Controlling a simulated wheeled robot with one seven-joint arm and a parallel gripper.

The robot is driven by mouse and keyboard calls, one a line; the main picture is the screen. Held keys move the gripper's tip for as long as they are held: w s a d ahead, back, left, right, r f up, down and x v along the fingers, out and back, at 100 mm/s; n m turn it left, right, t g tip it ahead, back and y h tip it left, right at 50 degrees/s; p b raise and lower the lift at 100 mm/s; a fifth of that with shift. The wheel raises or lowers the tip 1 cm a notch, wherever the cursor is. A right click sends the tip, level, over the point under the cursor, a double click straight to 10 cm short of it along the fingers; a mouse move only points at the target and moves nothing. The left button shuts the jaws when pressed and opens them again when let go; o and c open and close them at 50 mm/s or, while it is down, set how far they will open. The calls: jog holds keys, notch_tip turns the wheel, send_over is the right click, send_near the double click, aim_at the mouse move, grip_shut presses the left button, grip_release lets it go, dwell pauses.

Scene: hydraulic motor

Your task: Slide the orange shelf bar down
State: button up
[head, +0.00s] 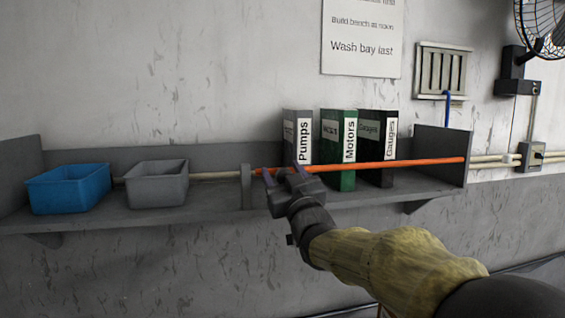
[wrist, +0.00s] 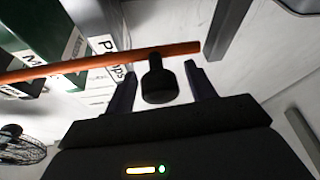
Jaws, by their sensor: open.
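The orange shelf bar (head: 400,163) runs level across the front of the shelf's right section, in front of the binders. Its left end is by the grey divider and its right end by the side panel. In the wrist view the bar (wrist: 75,66) crosses ahead of my fingers. A dark knob (wrist: 158,82) stands out from the bar near its end. My gripper (head: 283,170) is at the left part of the bar. It is open, with one finger on each side of the knob in the wrist view (wrist: 160,72). Gaps show between the knob and both fingers.
The grey shelf (head: 215,213) holds a blue bin (head: 68,190) and a grey bin (head: 157,186) at left. Binders marked Pumps (head: 303,142), Motors (head: 349,145) and Gauges (head: 391,143) stand behind the bar. A grey divider (head: 246,187) stands close left of my gripper.

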jog(key=shift+w+a+r, duration=0.1)
jog(key=shift+w+a, duration=0.05)
jog(key=shift+w, duration=0.1)
jog(key=shift+s, duration=0.1)
grip_shut()
notch_tip(320, 180, down, 7)
jog(key=b, duration=0.9)
jog(key=shift+b, duration=0.4)
jog(key=shift+r, duration=0.1)
grip_release()
